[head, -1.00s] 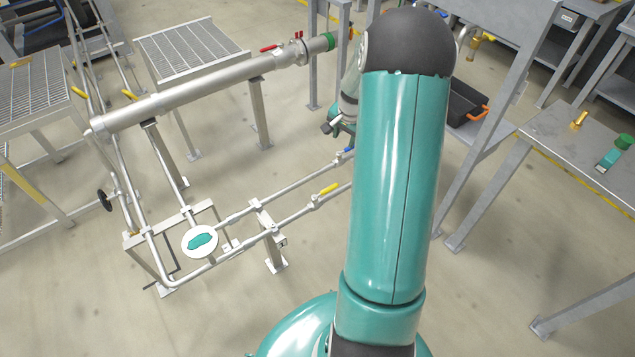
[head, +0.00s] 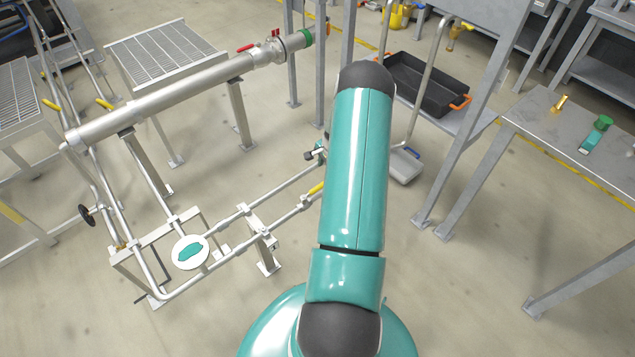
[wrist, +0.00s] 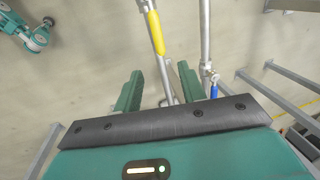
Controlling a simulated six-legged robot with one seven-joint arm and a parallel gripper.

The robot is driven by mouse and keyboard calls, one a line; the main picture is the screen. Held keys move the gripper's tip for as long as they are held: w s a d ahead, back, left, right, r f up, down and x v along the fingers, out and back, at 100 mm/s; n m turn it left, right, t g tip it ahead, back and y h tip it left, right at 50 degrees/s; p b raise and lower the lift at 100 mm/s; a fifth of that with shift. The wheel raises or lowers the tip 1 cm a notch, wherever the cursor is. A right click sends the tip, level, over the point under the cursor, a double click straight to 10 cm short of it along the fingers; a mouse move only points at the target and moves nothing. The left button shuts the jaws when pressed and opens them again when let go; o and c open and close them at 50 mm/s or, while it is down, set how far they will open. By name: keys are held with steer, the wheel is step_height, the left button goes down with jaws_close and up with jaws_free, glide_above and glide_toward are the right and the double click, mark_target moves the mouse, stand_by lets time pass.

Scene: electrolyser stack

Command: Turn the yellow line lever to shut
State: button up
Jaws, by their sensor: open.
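The yellow lever (head: 316,188) sits on the nearer of two thin pipes, just left of my arm in the head view. In the wrist view the yellow lever (wrist: 155,34) lies roughly along its pipe. My gripper (wrist: 160,86) is open, with two green fingers apart and nothing held. The lever is above the fingertips in that picture, and I see no contact. A blue lever (wrist: 213,91) is on the neighbouring pipe, right of the fingers. In the head view my arm hides most of the gripper and the blue lever.
A thick pipe with a red lever (head: 246,47) runs behind. Floor between is clear.

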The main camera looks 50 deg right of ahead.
mark_target(321, 184)
steer(key=f, duration=0.4)
steer(key=w+f, duration=0.1)
steer(key=f, duration=0.3)
steer(key=w+f, duration=0.1)
steer(key=f, duration=0.3)
steer(key=shift+d, duration=0.3)
steer(key=shift+w, duration=0.1)
jaws_close()
